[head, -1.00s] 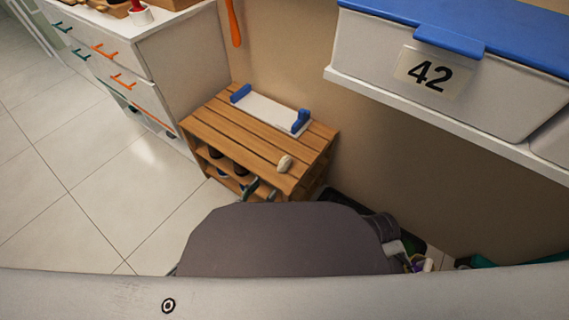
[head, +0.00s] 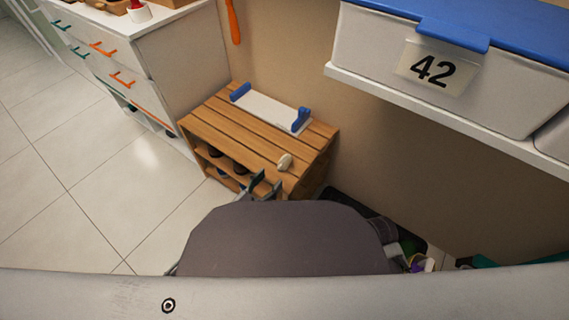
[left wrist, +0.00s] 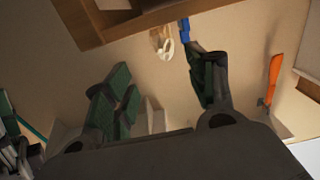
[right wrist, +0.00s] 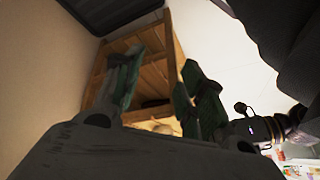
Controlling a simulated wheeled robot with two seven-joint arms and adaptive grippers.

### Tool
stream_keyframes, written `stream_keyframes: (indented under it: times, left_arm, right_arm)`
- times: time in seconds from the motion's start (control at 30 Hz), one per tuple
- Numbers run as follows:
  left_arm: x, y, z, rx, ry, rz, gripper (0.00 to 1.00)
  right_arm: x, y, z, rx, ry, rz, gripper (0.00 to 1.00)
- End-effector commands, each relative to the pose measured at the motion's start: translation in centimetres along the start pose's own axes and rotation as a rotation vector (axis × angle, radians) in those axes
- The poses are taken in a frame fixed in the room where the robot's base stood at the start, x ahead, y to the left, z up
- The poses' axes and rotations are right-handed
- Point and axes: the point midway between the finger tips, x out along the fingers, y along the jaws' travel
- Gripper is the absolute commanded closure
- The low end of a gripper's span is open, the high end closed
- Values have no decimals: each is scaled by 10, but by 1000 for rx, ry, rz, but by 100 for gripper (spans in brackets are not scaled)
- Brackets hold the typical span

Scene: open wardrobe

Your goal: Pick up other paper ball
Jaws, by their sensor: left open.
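A small cream paper ball (head: 284,161) lies on the front right part of the top of a slatted wooden rack (head: 215,122). My left gripper (head: 265,185) is open at the rack's front edge, just below and left of the ball in the head view, apart from it. In the left wrist view its two dark green fingers (left wrist: 165,90) are spread, with nothing clearly held between them. A pale object (left wrist: 166,44) shows beyond them; I cannot tell whether it is the ball. My right gripper (right wrist: 162,88) has its fingers apart in the right wrist view, with wood beyond them.
A white tray with blue handles (head: 268,111) lies on the rack top behind the ball. A white drawer cabinet (head: 150,60) stands at the left. A shelf with a box marked 42 (head: 490,75) overhangs at the right. The tiled floor (head: 100,180) at the left is clear.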

Motion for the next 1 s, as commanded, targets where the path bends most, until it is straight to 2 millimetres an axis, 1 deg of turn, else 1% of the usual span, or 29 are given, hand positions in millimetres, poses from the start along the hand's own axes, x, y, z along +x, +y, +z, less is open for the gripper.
stream_keyframes:
  times: [0.03,0.3,0.5,0.7,1.0]
  left_arm:
    - [6,0,0,0,2,-1,44]
    - [34,0,1,-1,1,0,44]
    - [50,-1,1,-1,0,-1,44]
    - [56,-1,0,-1,0,0,44]
    - [56,-1,0,-1,0,0,44]
  right_arm:
    - [5,0,3,3,2,-4,60]
    - [21,-1,4,13,44,-19,60]
    - [34,-2,9,25,63,-31,60]
    - [39,-2,14,30,66,-34,60]
    - [38,-3,16,31,63,-35,60]
